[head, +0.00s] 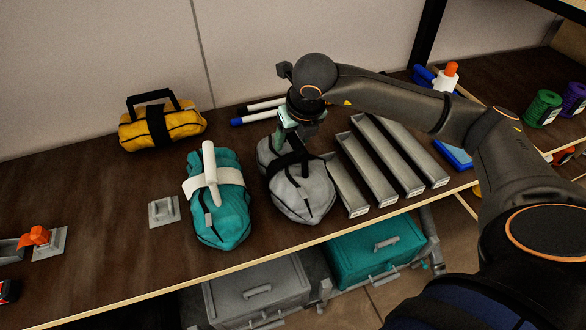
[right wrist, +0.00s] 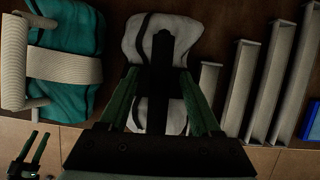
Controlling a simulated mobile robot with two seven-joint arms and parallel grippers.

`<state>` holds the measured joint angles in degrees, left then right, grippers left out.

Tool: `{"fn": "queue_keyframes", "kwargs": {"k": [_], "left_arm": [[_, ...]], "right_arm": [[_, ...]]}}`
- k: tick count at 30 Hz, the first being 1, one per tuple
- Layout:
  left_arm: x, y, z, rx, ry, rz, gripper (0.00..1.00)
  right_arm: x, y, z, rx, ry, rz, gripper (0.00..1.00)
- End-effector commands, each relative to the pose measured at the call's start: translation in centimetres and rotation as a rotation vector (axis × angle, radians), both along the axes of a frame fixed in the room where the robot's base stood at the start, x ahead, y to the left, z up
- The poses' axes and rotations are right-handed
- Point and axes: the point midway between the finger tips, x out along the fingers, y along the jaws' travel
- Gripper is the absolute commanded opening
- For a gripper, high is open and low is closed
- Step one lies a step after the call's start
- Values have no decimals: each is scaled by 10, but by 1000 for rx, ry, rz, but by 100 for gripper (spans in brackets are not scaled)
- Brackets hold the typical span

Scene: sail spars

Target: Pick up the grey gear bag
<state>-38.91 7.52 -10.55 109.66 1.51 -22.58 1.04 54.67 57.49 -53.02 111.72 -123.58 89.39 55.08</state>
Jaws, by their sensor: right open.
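The grey gear bag (head: 302,196) lies on the brown shelf with black straps and a dark handle (right wrist: 163,70). It also shows in the right wrist view (right wrist: 137,38). My right gripper (head: 293,138) is over the far end of the bag, pointing down. In the right wrist view its two green fingers (right wrist: 163,100) are apart, one on each side of the dark handle; I cannot tell whether they touch it. My left gripper (right wrist: 35,148) shows small at the lower left of the right wrist view, its fingers apart and empty. It is out of the head view.
A teal bag (head: 222,220) with a white handle lies left of the grey bag. Grey angled trays (head: 372,166) stand close on its right. A yellow bag (head: 162,126) sits farther back. Blue-capped white tubes (head: 258,116) lie behind. The shelf's front edge is near.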

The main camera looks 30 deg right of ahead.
Motion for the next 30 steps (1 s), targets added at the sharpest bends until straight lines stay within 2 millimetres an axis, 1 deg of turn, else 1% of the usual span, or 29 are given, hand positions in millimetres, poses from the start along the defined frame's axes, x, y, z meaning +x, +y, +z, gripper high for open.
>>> {"fn": "queue_keyframes", "kwargs": {"k": [21,30], "left_arm": [[0,0,-10,1,0,-1,50],[0,0,-10,1,0,-1,50]], "right_arm": [[0,0,-5,1,0,0,65],[0,0,-4,1,0,0,65]]}}
